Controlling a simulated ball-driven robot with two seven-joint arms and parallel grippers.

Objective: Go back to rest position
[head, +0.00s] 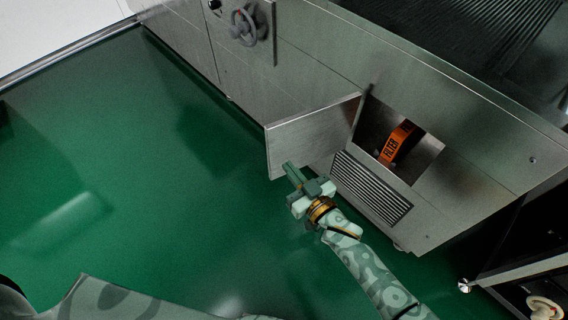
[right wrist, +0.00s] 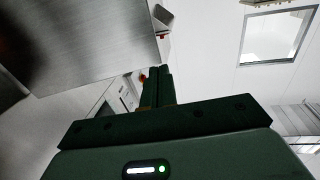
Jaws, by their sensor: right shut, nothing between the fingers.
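My right gripper (head: 291,172) is in the lower middle of the head view, by the lower outer corner of an open metal door (head: 315,138) on the washer. Its fingers are together with nothing between them. In the right wrist view the closed dark green fingers (right wrist: 160,85) point up, beside the metal panel (right wrist: 90,35) at the upper left. I cannot tell whether the gripper touches the door. My left gripper does not show in either view.
The steel washer (head: 460,105) fills the upper right, with an orange filter (head: 398,143) inside its open compartment and a vent grille (head: 371,188) below. A grey handwheel (head: 247,27) sits farther up. Green floor (head: 110,150) is clear at left. A dark cart (head: 515,265) stands at lower right.

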